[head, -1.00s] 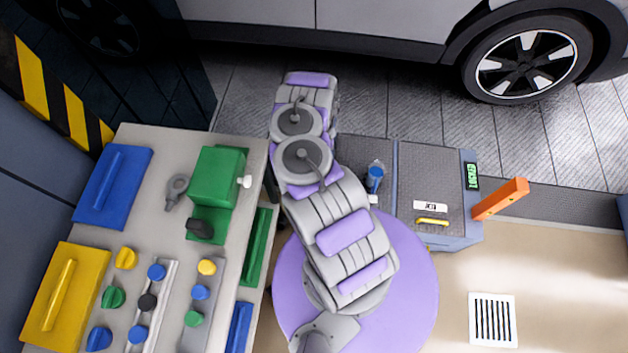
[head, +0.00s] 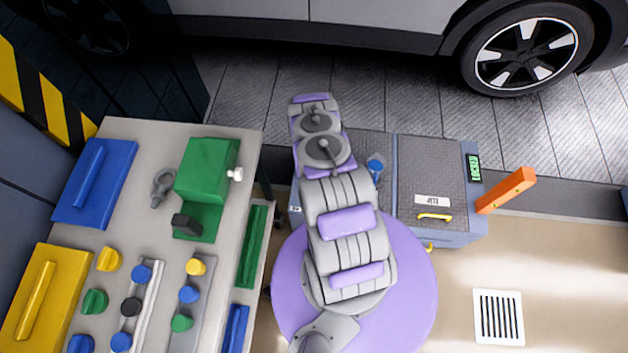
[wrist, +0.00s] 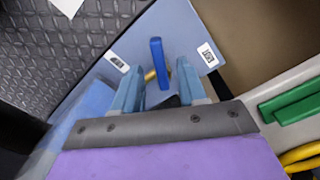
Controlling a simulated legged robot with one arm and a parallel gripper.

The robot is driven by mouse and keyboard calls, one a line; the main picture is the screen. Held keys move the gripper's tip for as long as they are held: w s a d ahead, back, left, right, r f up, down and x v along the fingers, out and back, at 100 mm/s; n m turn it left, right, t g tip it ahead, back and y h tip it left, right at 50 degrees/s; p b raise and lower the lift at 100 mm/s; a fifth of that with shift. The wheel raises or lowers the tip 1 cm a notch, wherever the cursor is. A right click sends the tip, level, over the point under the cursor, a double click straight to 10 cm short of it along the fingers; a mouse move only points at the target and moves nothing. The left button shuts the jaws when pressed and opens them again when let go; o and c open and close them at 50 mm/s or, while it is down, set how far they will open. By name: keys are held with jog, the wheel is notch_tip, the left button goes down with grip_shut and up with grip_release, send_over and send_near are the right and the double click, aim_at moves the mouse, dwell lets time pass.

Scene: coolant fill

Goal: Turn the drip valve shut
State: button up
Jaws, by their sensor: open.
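The drip valve's blue lever handle (wrist: 157,62) shows in the wrist view on a blue-grey panel, with a brass-coloured part (wrist: 150,75) beside it. My gripper (wrist: 158,78) is open, one finger on each side of the lower part of the handle as seen from the wrist. I cannot tell whether either finger touches it. Nothing is held. In the head view my arm hides the gripper. A blue round-topped fitting (head: 375,167) shows there on the grey-blue unit (head: 465,235); I cannot tell whether it is the same valve.
A bench (head: 133,130) at left holds a green block-shaped fixture (head: 207,170), blue and yellow panels and several knobs. Small labels (wrist: 208,54) sit beside the handle. An orange bar (head: 507,190) sticks out at the unit's right. A car (head: 400,25) stands behind; floor lies right of the unit.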

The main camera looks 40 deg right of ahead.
jog(key=shift+f+b, duration=0.35)
jog(key=shift+f, duration=1.15)
grip_shut()
